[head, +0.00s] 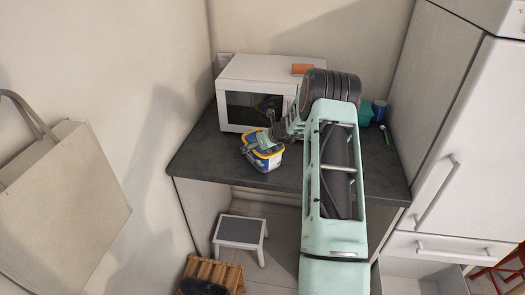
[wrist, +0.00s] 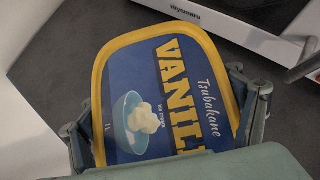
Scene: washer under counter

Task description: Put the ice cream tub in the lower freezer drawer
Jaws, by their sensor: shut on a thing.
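The ice cream tub (head: 264,160) is blue and white with a yellow rim, at the counter's front left in the head view. In the wrist view the tub's lid (wrist: 165,95) reads "VANIL" and shows a bowl of ice cream. My gripper (head: 258,143) is shut on the tub, with one finger at each side in the wrist view (wrist: 165,118). I cannot tell whether the tub touches the counter. The white fridge-freezer stands at the right. Its lower freezer drawer (head: 424,284) is pulled out at the bottom edge, its visible inside looks bare, and part is cut off.
A white microwave (head: 262,72) with an orange item (head: 302,69) on top stands behind the tub on the dark counter (head: 205,160). Blue and green containers (head: 379,108) stand at the back right. A step stool (head: 240,233) and a wooden crate (head: 213,272) are on the floor.

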